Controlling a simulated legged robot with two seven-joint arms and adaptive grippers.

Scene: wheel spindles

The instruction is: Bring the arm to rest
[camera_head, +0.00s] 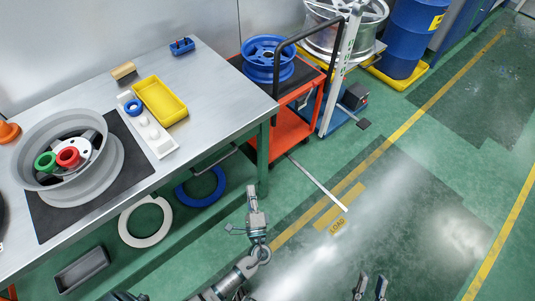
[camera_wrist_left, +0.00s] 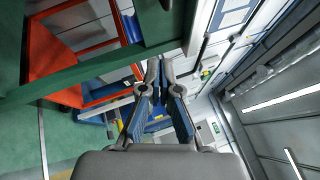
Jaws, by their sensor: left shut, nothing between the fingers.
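My left gripper (camera_head: 252,190) is in front of the table's right end, apart from the table, and its fingers are shut with nothing between them. In the left wrist view its fingertips (camera_wrist_left: 157,68) meet in the middle of the picture. My right gripper (camera_head: 371,284) shows at the bottom edge over the floor. Its two fingers stand apart and nothing is seen between them. A grey wheel rim (camera_head: 102,181) lies on a dark mat on the table, with a green ring (camera_head: 45,161) and a red ring (camera_head: 68,157) at its hub.
The metal table (camera_head: 215,85) holds a yellow tray (camera_head: 160,101) and a white holder with a blue ring (camera_head: 133,107). A red cart (camera_head: 284,134) with a blue wheel (camera_head: 268,60) stands beyond the table's right end. Green floor (camera_head: 400,190) on the right is open.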

